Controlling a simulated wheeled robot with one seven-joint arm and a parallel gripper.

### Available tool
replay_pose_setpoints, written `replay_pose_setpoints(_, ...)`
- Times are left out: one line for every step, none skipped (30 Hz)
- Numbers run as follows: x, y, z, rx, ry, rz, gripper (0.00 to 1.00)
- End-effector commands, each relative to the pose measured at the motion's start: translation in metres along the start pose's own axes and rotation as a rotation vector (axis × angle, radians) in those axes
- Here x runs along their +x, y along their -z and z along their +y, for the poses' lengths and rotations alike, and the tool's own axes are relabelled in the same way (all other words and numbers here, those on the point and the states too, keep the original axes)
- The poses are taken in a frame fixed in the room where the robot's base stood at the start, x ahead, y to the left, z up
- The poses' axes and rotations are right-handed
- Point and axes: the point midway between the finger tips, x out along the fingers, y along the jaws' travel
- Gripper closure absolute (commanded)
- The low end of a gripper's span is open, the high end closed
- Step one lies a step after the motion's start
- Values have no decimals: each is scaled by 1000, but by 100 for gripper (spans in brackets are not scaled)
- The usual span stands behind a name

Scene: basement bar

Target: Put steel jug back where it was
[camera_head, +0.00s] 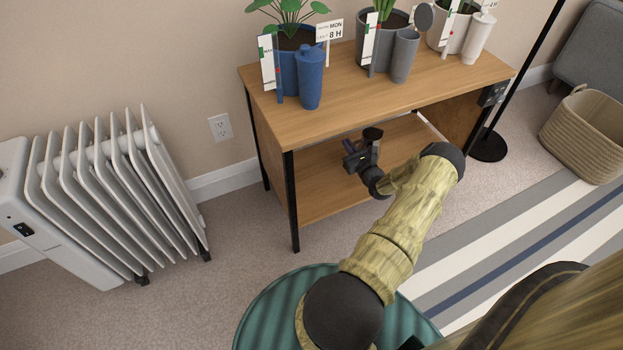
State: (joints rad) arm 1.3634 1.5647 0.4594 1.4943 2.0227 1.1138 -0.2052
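My gripper (358,155) is dark and small in the picture, in the open space between the top and the lower shelf of the wooden table. Its fingers point away from me and I cannot tell whether they are open or shut. No steel jug can be made out for certain. A plain grey vessel (404,56) stands on the table top (360,100) in front of the middle plant pot, but I cannot tell whether it is metal. A blue vessel (310,77) and a white vessel (480,38) stand in front of the other pots.
The visible part of the lower shelf (325,185) looks bare. Potted plants with upright label cards (329,30) crowd the top's back. A white radiator (100,195) stands left, a woven basket (590,135) right. A thin black pole with a round base (488,146) stands beside the table.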

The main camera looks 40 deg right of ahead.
Motion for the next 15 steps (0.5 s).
replay_pose_setpoints(0, -1, 0, -1, 0, -1, 100)
replay_pose_setpoints(0, -1, 0, -1, 1, -1, 100)
replay_pose_setpoints(0, -1, 0, -1, 1, -1, 100)
replay_pose_setpoints(0, -1, 0, -1, 1, -1, 100)
replay_pose_setpoints(0, -1, -1, -1, 1, -1, 100)
replay_pose_setpoints(0, -1, -1, -1, 1, -1, 100)
replay_pose_setpoints(0, -1, -1, -1, 1, -1, 100)
replay_pose_setpoints(0, -1, -1, -1, 2, -1, 100)
replay_pose_setpoints(0, -1, -1, -1, 2, -1, 100)
replay_pose_setpoints(0, -1, -1, -1, 2, -1, 100)
replay_pose_setpoints(-1, -1, -1, -1, 2, -1, 100)
replay_pose_setpoints(-1, 0, -1, -1, 3, -1, 100)
replay_pose_setpoints(-1, 0, -1, -1, 3, -1, 100)
replay_pose_setpoints(-1, 0, 1, 0, 3, -1, 100)
replay_pose_setpoints(-1, 0, 3, 0, 3, -2, 100)
